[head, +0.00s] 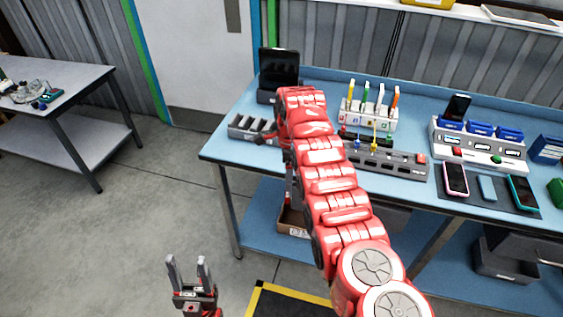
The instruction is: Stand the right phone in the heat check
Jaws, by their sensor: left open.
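A teal-edged phone (523,192) lies flat at the right of a dark mat (504,205) on the blue bench. A pink-edged phone (455,179) lies at the mat's left. Behind them stands a grey-white station (470,155) with several blue-topped parts and small displays; its labels are too small to read, so I cannot tell which is the heat check. A dark phone (458,107) stands upright at its back left. My left gripper (187,262) is open and empty over the floor, well away from the bench. My right arm reaches over the bench's left part; its gripper is hidden.
A small blue block (487,188) lies between the phones. A grey rail unit (390,165), a white holder with colored tools (369,119), a grey slotted tray (250,129) and a black tablet (279,72) stand further left. A green object (557,191) is at the right edge.

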